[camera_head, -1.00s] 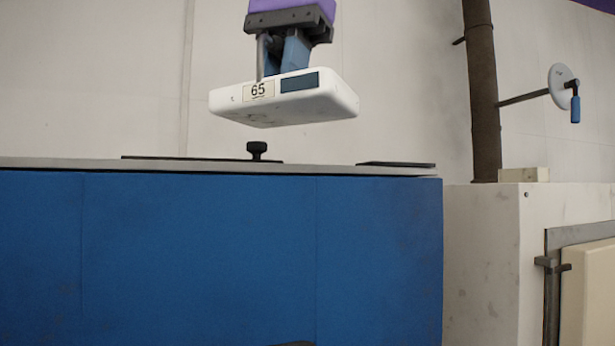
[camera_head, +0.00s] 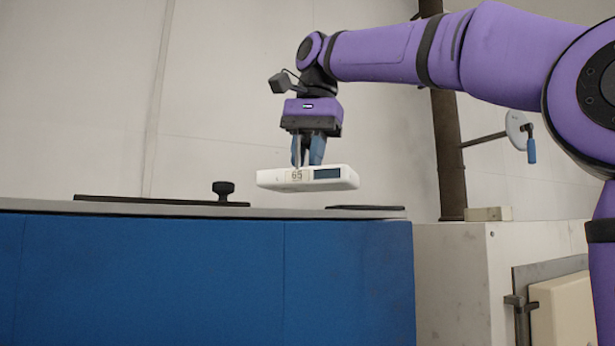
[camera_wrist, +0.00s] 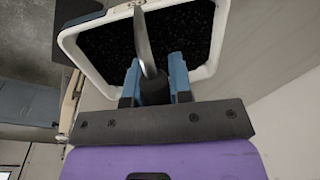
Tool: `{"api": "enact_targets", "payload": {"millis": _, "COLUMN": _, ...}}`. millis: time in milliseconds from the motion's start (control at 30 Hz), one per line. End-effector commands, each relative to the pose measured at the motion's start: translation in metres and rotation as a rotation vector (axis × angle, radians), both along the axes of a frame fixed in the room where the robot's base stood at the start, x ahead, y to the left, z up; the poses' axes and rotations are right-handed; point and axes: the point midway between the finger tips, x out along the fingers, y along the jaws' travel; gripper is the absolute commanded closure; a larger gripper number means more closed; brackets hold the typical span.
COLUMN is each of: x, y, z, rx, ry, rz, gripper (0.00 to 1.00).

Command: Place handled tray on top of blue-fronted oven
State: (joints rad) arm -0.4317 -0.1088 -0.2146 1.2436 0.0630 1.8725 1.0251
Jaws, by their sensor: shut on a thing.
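The handled tray (camera_head: 270,179) is white with a "65" label and a dark panel on its front side. It hangs roughly level in the air, a little above the oven's top in the head view. In the wrist view the tray (camera_wrist: 213,62) shows a white rim, a dark speckled inside and a grey handle across it. My gripper (camera_head: 308,160) is above the tray, its blue fingers shut on the handle; the fingers also show in the wrist view (camera_wrist: 155,84). The blue-fronted oven (camera_head: 200,280) has a flat grey top, seen nearly edge-on.
On the oven top are a dark flat plate with a black knob (camera_head: 223,190) and another thin dark plate (camera_head: 365,208) at the right. A brown vertical pipe (camera_head: 449,155) and a hand wheel (camera_head: 517,130) stand right of it. A white cabinet (camera_head: 455,280) adjoins the oven.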

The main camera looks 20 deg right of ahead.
Motion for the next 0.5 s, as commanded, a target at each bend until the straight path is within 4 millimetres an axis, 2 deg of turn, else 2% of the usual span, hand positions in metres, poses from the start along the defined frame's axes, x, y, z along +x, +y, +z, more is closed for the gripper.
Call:
{"api": "enact_targets", "payload": {"millis": 133, "x": 0.001, "y": -0.002, "z": -0.008, "rx": 0.000, "ry": 0.000, "rz": 0.002, "gripper": 1.00}}
{"api": "enact_targets", "payload": {"millis": 300, "x": 0.001, "y": -0.001, "z": -0.029, "rx": 0.001, "ry": 0.001, "rz": 0.002, "gripper": 1.00}}
{"api": "enact_targets", "payload": {"millis": 500, "x": 0.001, "y": -0.001, "z": -0.035, "rx": 0.001, "ry": -0.001, "rz": 0.000, "gripper": 1.00}}
